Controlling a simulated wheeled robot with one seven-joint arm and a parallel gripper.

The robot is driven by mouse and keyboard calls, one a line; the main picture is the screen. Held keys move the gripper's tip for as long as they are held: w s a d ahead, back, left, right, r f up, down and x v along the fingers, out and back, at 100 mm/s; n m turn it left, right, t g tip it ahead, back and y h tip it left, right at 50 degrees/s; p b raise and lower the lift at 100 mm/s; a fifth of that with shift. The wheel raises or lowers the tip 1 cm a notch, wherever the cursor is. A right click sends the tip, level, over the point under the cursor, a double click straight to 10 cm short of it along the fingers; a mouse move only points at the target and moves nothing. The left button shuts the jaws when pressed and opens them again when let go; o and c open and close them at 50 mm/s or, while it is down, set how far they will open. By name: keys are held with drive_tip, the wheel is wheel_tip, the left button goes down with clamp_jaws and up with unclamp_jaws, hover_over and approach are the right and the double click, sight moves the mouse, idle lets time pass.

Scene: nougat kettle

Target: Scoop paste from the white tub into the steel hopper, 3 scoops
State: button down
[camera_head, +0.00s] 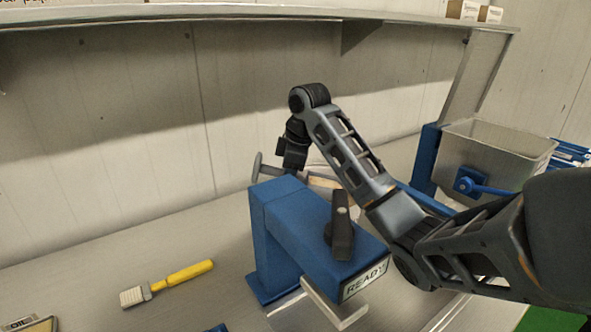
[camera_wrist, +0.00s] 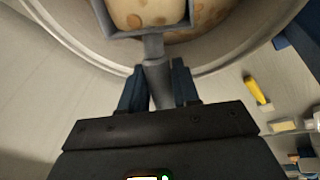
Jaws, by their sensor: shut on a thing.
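My gripper (camera_wrist: 160,82) is shut on the grey handle of a scoop (camera_wrist: 152,46) in the wrist view. The scoop's square head holds beige paste (camera_wrist: 146,12) with brown spots. The head is over a round pale tub (camera_wrist: 78,42), seen by its curved rim; more spotted paste (camera_wrist: 222,14) lies inside it. In the head view my gripper is behind a blue machine, which hides most of the tub.
The blue machine (camera_head: 310,235) with a READY label stands at the centre front, close to my arm. A brush (camera_head: 168,284) with a yellow handle lies on the left of the table. A shelf (camera_head: 250,12) runs along the back wall. The left tabletop is mostly clear.

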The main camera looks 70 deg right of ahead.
drive_tip(key=shift+w+a+r+g+p, duration=0.25)
drive_tip(key=shift+w+r+g+p, duration=0.25)
drive_tip(key=shift+r+p, duration=0.15)
drive_tip(key=shift+w+a+r+g+h+p, duration=0.1)
drive_tip(key=shift+w+r+g+h+p, duration=0.2)
drive_tip(key=shift+r+p, duration=0.25)
drive_tip(key=shift+w+r, duration=0.35)
drive_tip(key=shift+r, duration=0.1)
drive_tip(key=shift+w+a+r+g+h, duration=0.15)
drive_tip(key=shift+r+g+h, duration=0.15)
drive_tip(key=shift+r, duration=0.3)
drive_tip(key=shift+w+d+v, duration=0.1)
drive_tip(key=shift+w+v, duration=0.05)
drive_tip(key=shift+v, duration=0.55)
drive_tip(key=shift+w+d+v, duration=0.1)
drive_tip(key=shift+w+v, duration=0.05)
drive_tip(key=shift+v, duration=0.55)
drive_tip(key=shift+w+d+v, duration=0.1)
drive_tip(key=shift+w+v, duration=0.05)
drive_tip(key=shift+v, duration=0.55)
drive_tip(key=shift+a+r, duration=0.1)
drive_tip(key=shift+r, duration=0.05)
